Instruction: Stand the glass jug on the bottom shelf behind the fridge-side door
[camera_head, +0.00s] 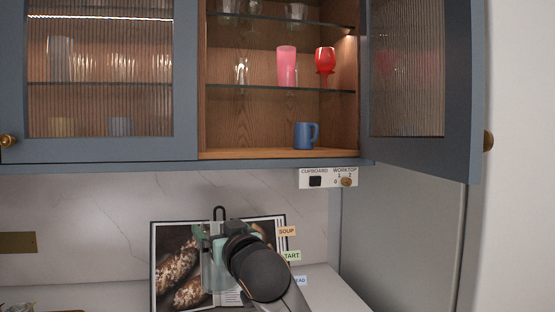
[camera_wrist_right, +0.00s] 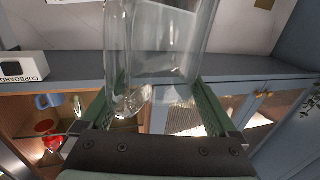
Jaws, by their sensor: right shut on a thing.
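The clear glass jug (camera_wrist_right: 165,40) is held in my right gripper (camera_wrist_right: 160,102), one finger on each side of it in the right wrist view. In the head view the jug (camera_head: 214,275) is faint, below my right gripper (camera_head: 210,240), in front of the open book and below the cupboard. The right-hand cupboard door (camera_head: 458,90) is swung open. Behind it, the wooden bottom shelf (camera_head: 240,153) holds a blue mug (camera_head: 303,136) right of its middle; its left part is bare. My left gripper is in neither view.
Glass shelves above hold a pink tumbler (camera_head: 287,66), a red goblet (camera_head: 325,60) and clear glasses. The left cupboard door (camera_head: 185,70) is closed. A switch panel (camera_head: 328,179) hangs under the cupboard. The open book (camera_head: 172,270) leans on the worktop.

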